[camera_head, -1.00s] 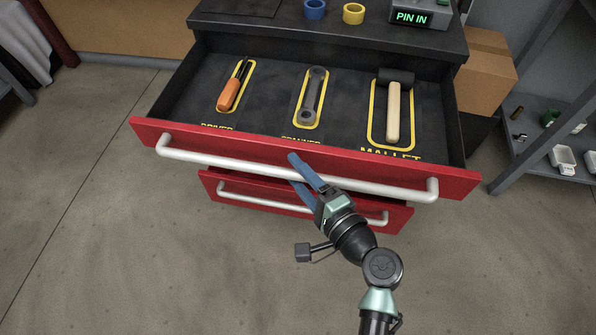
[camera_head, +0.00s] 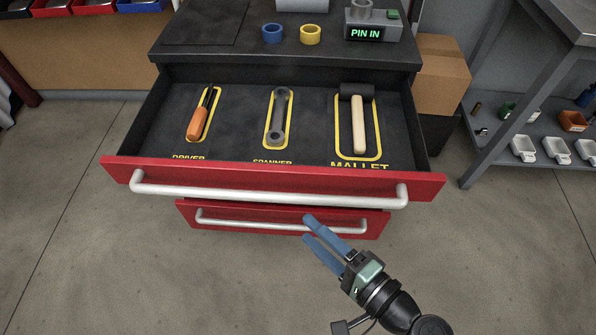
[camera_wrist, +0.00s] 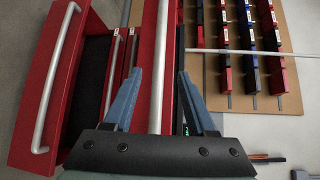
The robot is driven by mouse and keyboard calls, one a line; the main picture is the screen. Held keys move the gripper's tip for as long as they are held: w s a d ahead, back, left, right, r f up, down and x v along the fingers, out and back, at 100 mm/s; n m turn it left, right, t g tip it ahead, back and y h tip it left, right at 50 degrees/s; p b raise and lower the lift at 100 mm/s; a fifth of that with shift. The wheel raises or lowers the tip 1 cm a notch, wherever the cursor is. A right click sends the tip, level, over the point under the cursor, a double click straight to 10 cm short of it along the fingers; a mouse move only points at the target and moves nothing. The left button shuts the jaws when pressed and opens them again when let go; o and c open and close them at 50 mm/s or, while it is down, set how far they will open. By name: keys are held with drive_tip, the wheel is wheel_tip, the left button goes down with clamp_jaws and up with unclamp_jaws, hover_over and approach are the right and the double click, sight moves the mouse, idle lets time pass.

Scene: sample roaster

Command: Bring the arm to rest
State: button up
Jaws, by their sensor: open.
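My gripper (camera_head: 314,230) is open, with nothing between its blue fingers. In the head view it is in front of the cabinet, below the handle (camera_head: 270,194) of the open top drawer and apart from it. The open drawer (camera_head: 420,184) is red with a dark lining. In the wrist view the blue fingers (camera_wrist: 158,100) show apart, with red drawer fronts and pale handle bars beyond them.
The drawer holds an orange driver (camera_head: 197,119), a grey spanner (camera_head: 276,118) and a mallet (camera_head: 359,124), each inside a yellow outline. A lower red drawer (camera_head: 350,215) is below. A cardboard box (camera_head: 441,75) and a metal shelf (camera_head: 535,115) stand right. Floor on the left is clear.

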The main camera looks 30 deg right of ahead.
drive_tip(key=shift+s+d, duration=0.1)
drive_tip(key=shift+s, duration=0.4)
